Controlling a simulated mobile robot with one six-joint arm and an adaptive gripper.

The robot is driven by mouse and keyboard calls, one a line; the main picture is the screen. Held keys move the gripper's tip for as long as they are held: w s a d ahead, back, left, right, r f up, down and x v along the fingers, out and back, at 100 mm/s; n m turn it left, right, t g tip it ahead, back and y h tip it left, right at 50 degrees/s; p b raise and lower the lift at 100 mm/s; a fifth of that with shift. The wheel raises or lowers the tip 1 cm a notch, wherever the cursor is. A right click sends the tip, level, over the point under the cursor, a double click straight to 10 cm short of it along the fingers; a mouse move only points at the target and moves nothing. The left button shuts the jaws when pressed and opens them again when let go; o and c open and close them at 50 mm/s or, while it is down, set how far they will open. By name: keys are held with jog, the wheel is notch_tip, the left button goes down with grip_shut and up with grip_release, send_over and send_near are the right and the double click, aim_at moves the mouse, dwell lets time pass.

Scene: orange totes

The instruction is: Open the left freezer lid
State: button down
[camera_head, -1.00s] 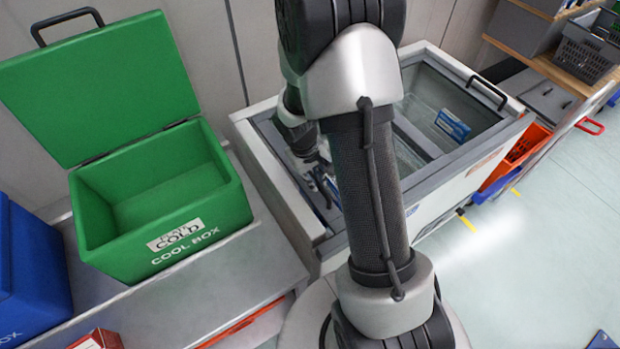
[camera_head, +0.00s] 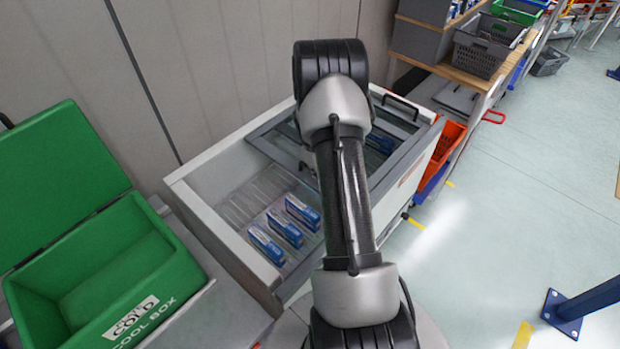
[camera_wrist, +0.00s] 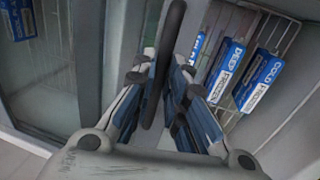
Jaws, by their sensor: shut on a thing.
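The white chest freezer (camera_head: 235,220) has its left half uncovered. The left freezer lid (camera_head: 283,157), grey-framed with glass, lies toward the right half, overlapping the right lid (camera_head: 412,135). Part of it is hidden behind my arm. Blue boxes (camera_head: 284,228) stand in a wire basket in the uncovered half. In the wrist view, the fingers of my gripper (camera_wrist: 168,75) are closed around the dark bar of the left lid's handle (camera_wrist: 172,35). Lid glass (camera_wrist: 48,95) shows to the left and the boxes (camera_wrist: 258,80) to the right. The head view hides my gripper behind the arm.
A green cool box (camera_head: 110,285) with its lid up stands left of the freezer. Orange (camera_head: 446,142) and blue totes stand right of it, near a shelf with grey baskets (camera_head: 488,45). A blue post foot (camera_head: 567,310) is on the floor. The right floor is mostly clear.

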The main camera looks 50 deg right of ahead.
jog(key=shift+d, duration=0.8)
jog(key=c, duration=1.6)
grip_release()
notch_tip(320, 180, up, 12)
jog(key=a, duration=0.2)
jog(key=shift+a, duration=0.25)
jog(key=shift+f, duration=0.15)
